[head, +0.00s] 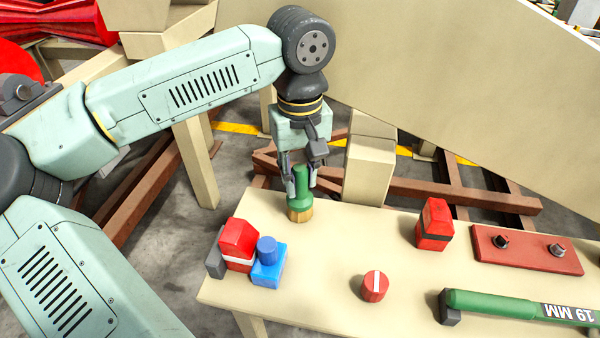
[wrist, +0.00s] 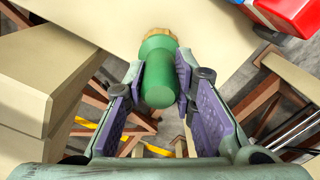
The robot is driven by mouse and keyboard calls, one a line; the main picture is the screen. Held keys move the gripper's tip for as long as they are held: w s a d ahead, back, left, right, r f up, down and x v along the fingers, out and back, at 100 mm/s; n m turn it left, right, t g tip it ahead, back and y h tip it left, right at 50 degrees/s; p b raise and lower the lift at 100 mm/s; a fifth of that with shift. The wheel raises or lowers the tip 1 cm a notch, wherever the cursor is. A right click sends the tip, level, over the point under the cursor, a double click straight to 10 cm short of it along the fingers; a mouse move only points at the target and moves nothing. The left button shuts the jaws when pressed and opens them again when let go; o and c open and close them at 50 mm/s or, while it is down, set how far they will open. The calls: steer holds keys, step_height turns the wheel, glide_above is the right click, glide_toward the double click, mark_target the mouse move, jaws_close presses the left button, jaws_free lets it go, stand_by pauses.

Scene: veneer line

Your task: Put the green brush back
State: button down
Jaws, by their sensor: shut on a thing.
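The green brush (head: 301,190) has a green handle and a tan bristle end pointing down. It stands upright at the back edge of the cream table (head: 330,277). My gripper (head: 302,182) is above it with its fingers on both sides of the handle, shut on it. In the wrist view the brush (wrist: 158,75) lies between the two purple-padded fingers of my gripper (wrist: 160,88), with its tan end away from the palm. I cannot tell whether the bristles touch the table.
A red box (head: 238,243) and blue block (head: 268,265) stand left. The table's middle is clear.

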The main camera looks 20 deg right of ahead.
steer(key=shift+f, duration=0.15)
steer(key=c, duration=1.3)
jaws_free()
steer(key=shift+c, duration=0.2)
steer(key=shift+r, duration=0.35)
step_height(320, 180, up, 12)
steer(key=shift+f+b, duration=0.15)
steer(key=shift+b, duration=0.2)
